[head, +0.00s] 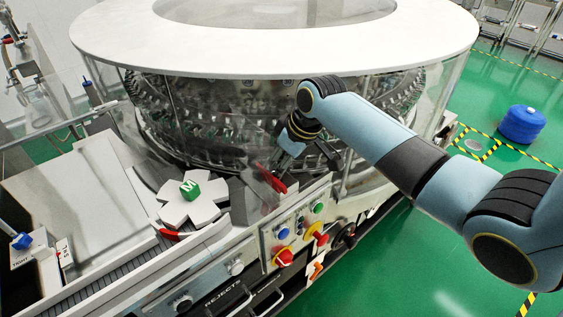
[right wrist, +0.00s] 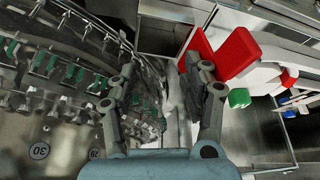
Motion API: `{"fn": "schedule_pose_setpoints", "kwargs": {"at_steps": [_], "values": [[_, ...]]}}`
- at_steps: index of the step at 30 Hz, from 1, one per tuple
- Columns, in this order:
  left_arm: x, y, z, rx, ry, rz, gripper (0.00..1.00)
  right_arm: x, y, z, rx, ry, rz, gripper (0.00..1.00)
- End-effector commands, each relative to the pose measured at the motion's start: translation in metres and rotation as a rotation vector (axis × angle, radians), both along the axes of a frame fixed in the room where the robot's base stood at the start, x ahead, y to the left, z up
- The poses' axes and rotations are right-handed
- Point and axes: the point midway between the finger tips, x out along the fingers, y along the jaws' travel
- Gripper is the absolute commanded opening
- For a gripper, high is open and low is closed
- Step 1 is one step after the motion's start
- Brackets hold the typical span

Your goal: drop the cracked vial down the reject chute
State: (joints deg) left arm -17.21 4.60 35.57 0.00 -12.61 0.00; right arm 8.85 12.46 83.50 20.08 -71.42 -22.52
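My right gripper (head: 290,152) reaches down at the front edge of the rotary washer, just above a red handle (head: 271,179). In the right wrist view its two fingers (right wrist: 160,78) stand apart, with no vial clearly visible between them. The red handle (right wrist: 235,54) shows there to the right of the fingers. Several vials with green parts (right wrist: 75,72) sit in the washer's ring at left. I cannot pick out which vial is cracked. A drawer front labelled REJECTS (head: 223,295) is low on the machine; the chute's opening is not clearly seen. My left gripper is out of view.
The washer's round white top (head: 270,62) and clear wall rise behind my right gripper. A panel with coloured buttons (head: 300,232) is below the gripper. Flat pale surface lies at left.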

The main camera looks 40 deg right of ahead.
Motion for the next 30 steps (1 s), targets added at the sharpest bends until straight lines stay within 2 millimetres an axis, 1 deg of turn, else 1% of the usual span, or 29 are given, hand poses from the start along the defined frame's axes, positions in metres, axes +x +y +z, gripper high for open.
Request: {"fn": "schedule_pose_setpoints", "kwargs": {"at_steps": [8, 11, 14, 21, 24, 27, 30], "values": [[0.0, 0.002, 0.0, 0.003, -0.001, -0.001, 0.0, -0.001, 0.002, 0.0, 0.005, 0.001, 0.001, 0.55], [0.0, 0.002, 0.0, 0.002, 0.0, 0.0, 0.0, -0.003, 0.001, 0.006, 0.005, 0.001, 0.001, 0.55], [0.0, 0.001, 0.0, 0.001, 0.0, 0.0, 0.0, -0.007, -0.002, 0.02, 0.004, -0.002, 0.001, 0.55], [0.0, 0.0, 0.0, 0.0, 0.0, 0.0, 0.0, -0.027, -0.01, 0.07, 0.0, -0.002, 0.002, 0.55], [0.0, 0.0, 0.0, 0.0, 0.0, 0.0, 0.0, -0.034, -0.013, 0.087, -0.001, 0.0, 0.003, 0.55], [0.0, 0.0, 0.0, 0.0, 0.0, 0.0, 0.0, -0.039, -0.015, 0.101, 0.0, -0.001, 0.001, 0.55], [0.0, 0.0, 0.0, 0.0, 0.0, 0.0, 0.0, -0.042, -0.015, 0.108, 0.001, -0.001, 0.0, 0.55]]}}
